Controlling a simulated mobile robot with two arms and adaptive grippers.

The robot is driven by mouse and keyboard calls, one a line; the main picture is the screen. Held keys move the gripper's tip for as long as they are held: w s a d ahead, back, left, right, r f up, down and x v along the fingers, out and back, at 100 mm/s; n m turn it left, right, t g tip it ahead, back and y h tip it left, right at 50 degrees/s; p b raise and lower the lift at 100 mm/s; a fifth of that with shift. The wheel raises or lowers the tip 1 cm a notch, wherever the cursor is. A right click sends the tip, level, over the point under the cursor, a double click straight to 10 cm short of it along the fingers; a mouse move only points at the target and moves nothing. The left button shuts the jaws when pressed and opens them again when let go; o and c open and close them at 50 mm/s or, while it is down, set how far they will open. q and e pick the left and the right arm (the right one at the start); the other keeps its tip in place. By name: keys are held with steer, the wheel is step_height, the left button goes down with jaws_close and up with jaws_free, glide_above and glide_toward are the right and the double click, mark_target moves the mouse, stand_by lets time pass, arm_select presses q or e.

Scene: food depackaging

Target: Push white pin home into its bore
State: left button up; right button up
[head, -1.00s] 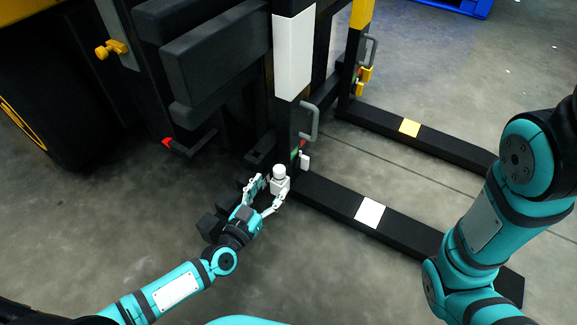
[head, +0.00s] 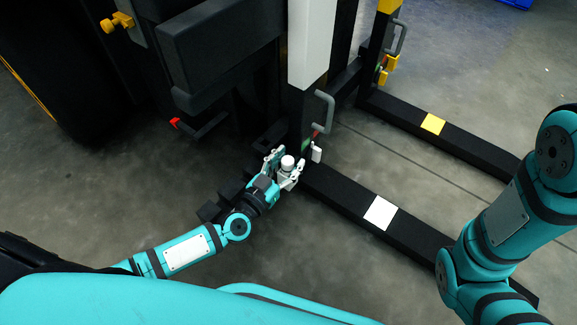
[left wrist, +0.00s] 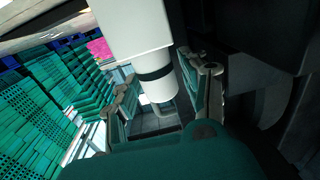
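The white pin (head: 287,163) has a round knob and sits low at the machine's mast foot, beside the near fork leg. In the left wrist view the white pin (left wrist: 157,88) shows a black band below a white block. My left gripper (head: 284,167) has its fingers on either side of the pin. In the left wrist view my left gripper (left wrist: 170,82) is spread, with gaps showing beside the pin. The bore is hidden, and I cannot tell how deep the pin sits. My right gripper is out of view.
The black near leg (head: 340,193) carries a white patch (head: 381,213). The far leg (head: 470,146) carries a yellow patch (head: 433,124). A grey handle (head: 324,113) and a small white piece (head: 316,153) are close to my left gripper. The floor at left is open.

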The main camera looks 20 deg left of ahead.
arm_select(q)
jaws_close()
steer(key=shift+f, duration=0.1)
stand_by(0.6)
